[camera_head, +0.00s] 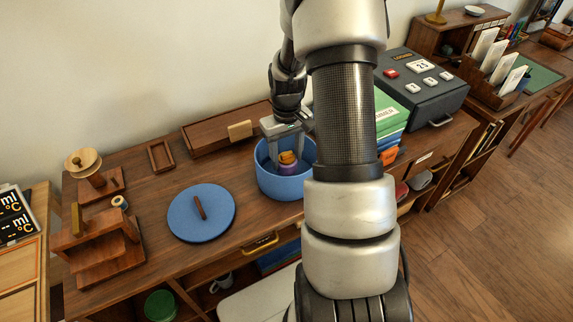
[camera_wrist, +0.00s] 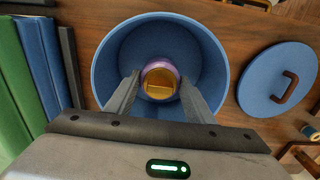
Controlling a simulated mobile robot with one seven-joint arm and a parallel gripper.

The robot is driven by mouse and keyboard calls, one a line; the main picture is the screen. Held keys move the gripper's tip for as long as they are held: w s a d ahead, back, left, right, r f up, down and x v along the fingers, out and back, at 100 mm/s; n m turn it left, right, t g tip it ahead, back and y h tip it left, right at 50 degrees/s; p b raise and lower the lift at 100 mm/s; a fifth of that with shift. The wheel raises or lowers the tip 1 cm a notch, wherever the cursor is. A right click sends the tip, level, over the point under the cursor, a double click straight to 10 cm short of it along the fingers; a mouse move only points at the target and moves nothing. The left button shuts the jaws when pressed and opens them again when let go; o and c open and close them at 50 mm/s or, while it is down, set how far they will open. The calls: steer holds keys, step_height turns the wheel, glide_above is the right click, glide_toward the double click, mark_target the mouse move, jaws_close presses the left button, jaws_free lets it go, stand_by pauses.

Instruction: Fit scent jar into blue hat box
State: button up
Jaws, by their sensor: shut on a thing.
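The blue hat box (camera_head: 281,186) stands open on the wooden cabinet top, and it also shows in the wrist view (camera_wrist: 108,68). Its round blue lid (camera_head: 190,215), with a brown handle, lies on the wood to the left of the box. The scent jar (camera_head: 288,168) is purple with an orange-gold top, and the wrist view shows it (camera_wrist: 160,82) inside the box's rim. My gripper (camera_wrist: 160,90) points down into the box, shut on the jar. Whether the jar's base touches the box floor cannot be seen.
Green and blue books or binders (camera_head: 391,113) stand close to the right of the box, partly behind my arm. A dark grey case (camera_head: 420,88) is behind them. A shallow wooden tray (camera_head: 215,133) lies behind the box. Wooden stands (camera_head: 100,240) are at the left.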

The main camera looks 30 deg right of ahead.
mark_target(287, 159)
steer(key=shift+f, duration=1.7)
steer(key=shift+f+b, duration=0.2)
steer(key=shift+b, duration=0.15)
steer(key=o, duration=1.3)
step_height(287, 159, up, 12)
steer(key=shift+r+p, duration=0.2)
steer(key=shift+p, duration=0.8)
